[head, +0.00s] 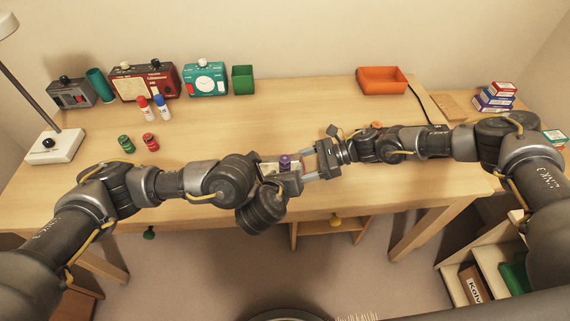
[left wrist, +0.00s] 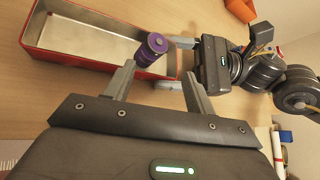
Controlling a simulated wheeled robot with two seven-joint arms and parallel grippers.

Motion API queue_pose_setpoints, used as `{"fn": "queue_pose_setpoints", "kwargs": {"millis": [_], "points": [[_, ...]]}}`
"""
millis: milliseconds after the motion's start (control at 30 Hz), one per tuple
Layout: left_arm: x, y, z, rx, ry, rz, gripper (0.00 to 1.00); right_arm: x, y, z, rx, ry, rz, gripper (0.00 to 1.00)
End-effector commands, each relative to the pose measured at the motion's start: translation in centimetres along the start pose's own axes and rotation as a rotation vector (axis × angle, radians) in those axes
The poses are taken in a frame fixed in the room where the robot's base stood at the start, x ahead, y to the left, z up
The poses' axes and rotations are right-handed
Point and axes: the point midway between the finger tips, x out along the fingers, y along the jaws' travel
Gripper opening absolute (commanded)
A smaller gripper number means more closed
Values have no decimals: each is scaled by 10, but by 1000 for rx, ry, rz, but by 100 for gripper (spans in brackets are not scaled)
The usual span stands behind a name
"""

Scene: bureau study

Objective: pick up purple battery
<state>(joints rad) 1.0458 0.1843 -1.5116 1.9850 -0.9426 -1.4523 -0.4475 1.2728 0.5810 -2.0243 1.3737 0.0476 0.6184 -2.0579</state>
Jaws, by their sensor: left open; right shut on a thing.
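The purple battery (head: 285,162) is a short purple cylinder with dark bands. In the left wrist view, the battery (left wrist: 152,48) stands in the near right end of a red tray (left wrist: 75,57) with a pale inside. My left gripper (left wrist: 158,80) is open and empty, its fingertips just short of the battery. My right gripper (head: 310,165) comes in from the right with its fingers at the tray's end. It appears shut on the tray; the exact contact is partly hidden. In the head view my left gripper covers much of the tray.
Green (head: 126,144) and red (head: 151,142) cylinders stand on the left of the desk (head: 330,110). An orange bin (head: 381,81) and small boxes (head: 495,97) are to the right.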

Motion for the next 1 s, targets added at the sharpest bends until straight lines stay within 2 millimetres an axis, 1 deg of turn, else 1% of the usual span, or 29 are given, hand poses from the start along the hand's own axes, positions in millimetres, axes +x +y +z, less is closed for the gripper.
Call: {"fn": "queue_pose_setpoints", "kwargs": {"millis": [33,200,333,500,567,633,833,1000], "points": [[-10,-1,-6,63,-35,6,55,0,0,0,0,0,0,44],[-37,1,-10,245,-144,59,55,0,0,0,-1,-1,0,44],[-49,3,-10,314,-184,90,55,0,0,0,-1,-1,0,44],[-54,4,-10,341,-200,104,55,0,0,1,-1,-1,0,44],[-52,4,-9,343,-201,105,55,0,0,1,-1,-1,0,44],[-45,5,-7,344,-203,105,55,0,0,1,-1,-1,0,44],[-10,7,2,347,-206,106,55,0,0,1,-1,-1,0,44],[8,8,5,344,-202,103,55,0,0,0,-1,-1,0,44]]}}
